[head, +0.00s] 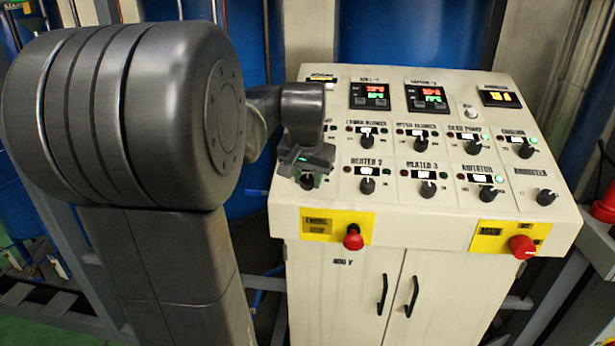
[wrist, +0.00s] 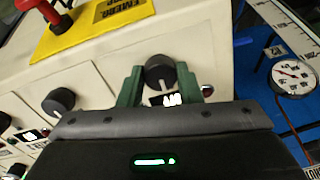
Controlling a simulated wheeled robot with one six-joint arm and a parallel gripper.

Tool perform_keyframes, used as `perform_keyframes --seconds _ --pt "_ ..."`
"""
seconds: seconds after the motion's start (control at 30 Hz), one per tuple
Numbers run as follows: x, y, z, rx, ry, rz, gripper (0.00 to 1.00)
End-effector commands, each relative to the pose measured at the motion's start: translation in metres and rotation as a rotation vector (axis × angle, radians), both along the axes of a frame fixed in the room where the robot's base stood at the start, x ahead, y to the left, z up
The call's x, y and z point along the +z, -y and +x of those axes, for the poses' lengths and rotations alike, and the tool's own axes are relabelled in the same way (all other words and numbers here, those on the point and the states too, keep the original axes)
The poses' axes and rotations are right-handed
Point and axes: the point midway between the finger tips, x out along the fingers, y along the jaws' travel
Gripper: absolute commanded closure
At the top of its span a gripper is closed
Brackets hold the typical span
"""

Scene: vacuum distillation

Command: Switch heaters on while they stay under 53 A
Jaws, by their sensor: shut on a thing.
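My gripper (head: 306,170) is at the left end of the panel's lower row, hiding that knob's label. In the wrist view my gripper (wrist: 160,85) has its green fingers on both sides of a black knob (wrist: 160,72), shut on it. A white indicator and a red lamp show beside that knob. To the right are the heater 2 knob (head: 367,185) and the heater 3 knob (head: 428,188); no bright green lamp shows beside either.
A red emergency stop button (head: 353,237) sticks out below the lower row, with another red knob (head: 522,247) at the right. The agitator knob (head: 488,192) has a lit green lamp beside it. In the wrist view a round gauge (wrist: 292,77) is at the right.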

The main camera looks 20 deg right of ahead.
Motion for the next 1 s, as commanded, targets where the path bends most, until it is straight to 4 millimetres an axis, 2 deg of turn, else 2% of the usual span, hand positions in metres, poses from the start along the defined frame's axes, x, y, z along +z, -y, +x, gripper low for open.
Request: perform_keyframes --seconds 0.27,1.0 --pt "0.0004 -0.0001 0.0 -0.139 0.03 0.046 0.91" --pt "0.0003 -0.0005 -0.0001 -0.752 0.158 0.253 0.91"
